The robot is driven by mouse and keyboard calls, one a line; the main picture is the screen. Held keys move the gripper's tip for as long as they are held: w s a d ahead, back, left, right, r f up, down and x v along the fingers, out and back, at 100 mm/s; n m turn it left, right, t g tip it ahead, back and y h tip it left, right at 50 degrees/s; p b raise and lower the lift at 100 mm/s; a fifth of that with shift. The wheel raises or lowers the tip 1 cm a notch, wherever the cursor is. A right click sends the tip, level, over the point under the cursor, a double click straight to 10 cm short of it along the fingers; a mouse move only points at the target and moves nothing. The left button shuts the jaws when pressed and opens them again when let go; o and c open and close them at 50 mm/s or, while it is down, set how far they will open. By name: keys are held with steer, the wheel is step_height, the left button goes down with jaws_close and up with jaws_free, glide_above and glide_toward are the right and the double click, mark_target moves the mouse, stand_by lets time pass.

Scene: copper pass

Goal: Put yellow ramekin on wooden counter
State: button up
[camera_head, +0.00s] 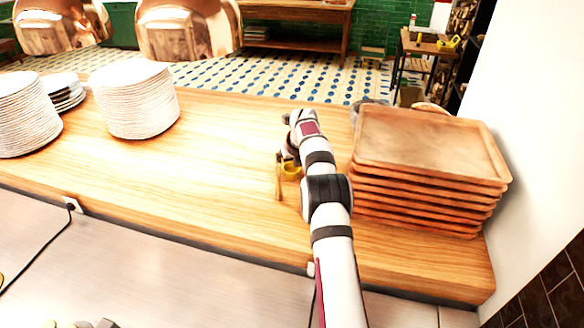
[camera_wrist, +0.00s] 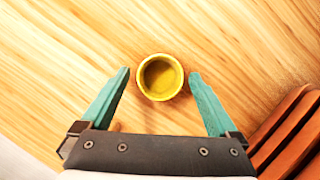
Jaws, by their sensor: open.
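The yellow ramekin (camera_wrist: 160,77) is a small round bowl. In the wrist view it stands upright on the wooden counter (camera_wrist: 60,50), between and slightly beyond the tips of my gripper (camera_wrist: 160,75). The two teal fingers are spread apart, with a gap to the ramekin on both sides. In the head view the ramekin (camera_head: 291,170) is partly hidden behind my gripper (camera_head: 284,172), just left of the tray stack. The wooden counter also shows in the head view (camera_head: 200,180).
A stack of wooden trays (camera_head: 430,140) stands close to the right of my gripper; its edges show in the wrist view (camera_wrist: 290,135). Stacks of white plates (camera_head: 135,100) stand at the left. Copper lamps (camera_head: 190,28) hang at top left. The counter between plates and gripper is clear.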

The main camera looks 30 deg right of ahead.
steer(key=d+v, duration=0.1)
steer(key=v, duration=1.1)
steer(key=s+a+r+n+g+y, duration=0.1)
steer(key=s+a+r+n, duration=0.2)
steer(key=s+a+n, duration=0.4)
steer(key=s+a+r+n+g+y, duration=0.1)
steer(key=s+a+r+n, duration=0.3)
steer(key=a, duration=0.5)
steer(key=s+a+f+n+g, duration=0.1)
steer(key=s+a+f+n, duration=0.1)
steer(key=s+a+n, duration=0.2)
steer(key=s+a+f+n+g, duration=0.1)
steer(key=s+a+n, duration=0.4)
steer(key=s+n, duration=0.5)
steer(key=s+a+f+n+g, duration=0.1)
steer(key=s+a+f+n, duration=0.3)
steer(key=s, duration=1.3)
steer(key=a+n, duration=0.1)
steer(key=n, duration=0.3)
steer(key=shift+y, duration=0.4)
